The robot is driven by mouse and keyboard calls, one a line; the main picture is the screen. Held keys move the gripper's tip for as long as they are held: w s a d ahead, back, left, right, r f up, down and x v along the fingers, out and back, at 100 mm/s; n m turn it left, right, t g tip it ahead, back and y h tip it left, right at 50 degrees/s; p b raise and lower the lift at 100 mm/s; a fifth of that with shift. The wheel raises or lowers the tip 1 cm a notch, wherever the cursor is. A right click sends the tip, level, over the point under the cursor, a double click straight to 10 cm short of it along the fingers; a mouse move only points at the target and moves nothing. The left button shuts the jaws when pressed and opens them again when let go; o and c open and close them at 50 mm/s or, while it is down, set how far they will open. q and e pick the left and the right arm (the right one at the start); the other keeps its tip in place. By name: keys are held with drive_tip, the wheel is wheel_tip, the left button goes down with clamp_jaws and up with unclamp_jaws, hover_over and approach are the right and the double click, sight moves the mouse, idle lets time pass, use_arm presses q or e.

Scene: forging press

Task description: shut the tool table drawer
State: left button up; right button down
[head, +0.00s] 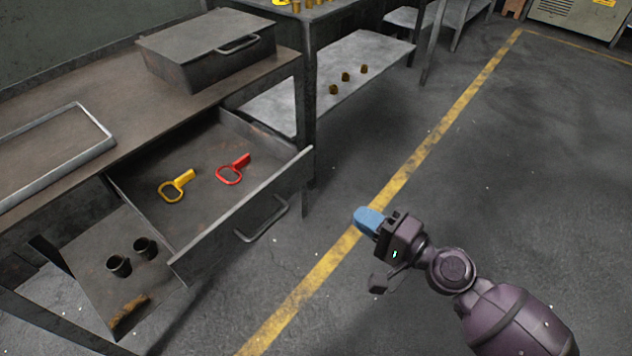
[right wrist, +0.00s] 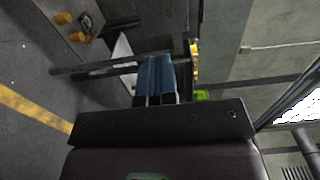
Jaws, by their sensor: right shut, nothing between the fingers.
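The tool table drawer (head: 222,215) stands pulled far out from under the tool table (head: 70,160). A yellow-handled tool (head: 176,187) and a red-handled tool (head: 233,169) lie inside it. The drawer's front faces right and carries a bar handle (head: 262,220). My right gripper (head: 368,221) is shut and empty, with blue fingertips. It is in the air to the right of the drawer front, apart from the handle. In the right wrist view its blue fingers (right wrist: 157,79) are together. My left gripper is not in view.
A closed grey box (head: 205,45) with a handle and an empty frame tray (head: 60,150) sit on the table top. Two dark cups (head: 132,258) stand on the lower shelf. A second bench (head: 340,80) stands behind. The floor right of the drawer is clear.

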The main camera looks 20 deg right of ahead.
sight(297, 176)
drive_tip(key=p+x, duration=0.2)
drive_tip(key=x, duration=1)
drive_tip(key=shift+w+a+r, duration=0.15)
drive_tip(key=shift+w, duration=0.05)
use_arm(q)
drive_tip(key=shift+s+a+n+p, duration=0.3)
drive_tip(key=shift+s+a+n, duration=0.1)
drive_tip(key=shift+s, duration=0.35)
use_arm(e)
drive_tip(key=shift+w+a, duration=0.4)
drive_tip(key=shift+w, duration=0.15)
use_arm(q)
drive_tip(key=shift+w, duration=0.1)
